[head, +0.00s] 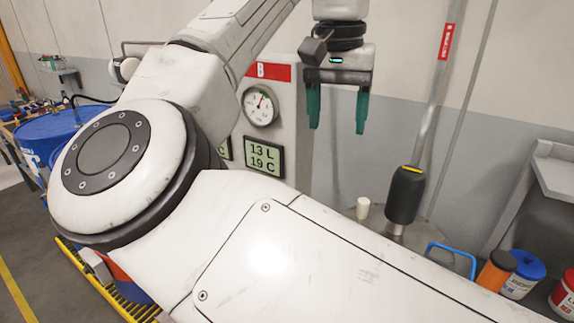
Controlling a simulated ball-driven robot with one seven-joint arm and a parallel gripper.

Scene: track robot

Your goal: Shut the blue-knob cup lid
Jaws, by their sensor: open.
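My gripper (338,130) hangs pointing down at the upper middle, in front of the wall and to the right of the gauge panel. Its two teal fingers are apart with nothing between them. I cannot make out a cup lid with a blue knob in this view. My large white arm covers much of the middle and lower picture and may hide it. A small cream cylinder (362,208) stands below my gripper, clearly apart from it.
A blue handle (450,257), an orange cylinder (495,272) and a blue-lidded tub (525,270) are at lower right. A panel with a dial gauge (259,106) is left of my gripper.

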